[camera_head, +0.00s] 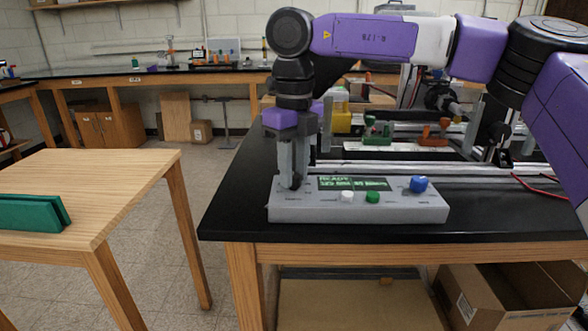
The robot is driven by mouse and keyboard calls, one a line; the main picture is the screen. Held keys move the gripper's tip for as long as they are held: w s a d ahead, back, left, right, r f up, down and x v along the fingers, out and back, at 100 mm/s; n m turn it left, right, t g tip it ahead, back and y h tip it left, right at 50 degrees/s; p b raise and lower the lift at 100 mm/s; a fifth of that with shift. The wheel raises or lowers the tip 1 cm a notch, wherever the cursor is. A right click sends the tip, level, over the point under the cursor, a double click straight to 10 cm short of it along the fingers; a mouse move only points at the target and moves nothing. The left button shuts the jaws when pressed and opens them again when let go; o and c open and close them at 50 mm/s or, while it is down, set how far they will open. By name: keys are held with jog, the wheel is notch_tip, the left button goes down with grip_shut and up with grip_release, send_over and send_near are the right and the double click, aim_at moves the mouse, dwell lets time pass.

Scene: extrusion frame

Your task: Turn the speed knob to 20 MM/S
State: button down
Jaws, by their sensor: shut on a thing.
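A grey control box (400,211) sits at the front edge of the black bench. Its green-lit display (352,184) reads "READY" on the top line; the second line is too small to read surely. A white button (347,196), a green button (372,197) and a blue knob (418,184) are on its top. My gripper (290,184) points straight down over the left end of the box. Its fingers are shut around a small dark knob there, mostly hidden between them. I cannot read the marks around that knob.
Behind the box, the black bench (235,200) carries a metal extrusion rail, green and orange clamps (434,133) and a yellow block (341,122). A wooden table (110,180) with a green folder (32,212) stands at left. A cardboard box (510,290) is below the bench.

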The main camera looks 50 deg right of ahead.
jog(key=shift+r+n+p, duration=0.15)
jog(key=shift+n+p, duration=0.6)
jog(key=shift+n, duration=0.25)
jog(key=n+p, duration=0.2)
jog(key=n, duration=0.1)
jog(key=n+p, duration=0.2)
jog(key=n, duration=0.4)
jog(key=shift+d, duration=0.1)
jog(key=shift+n, duration=0.4)
jog(key=c, duration=1.1)
grip_release()
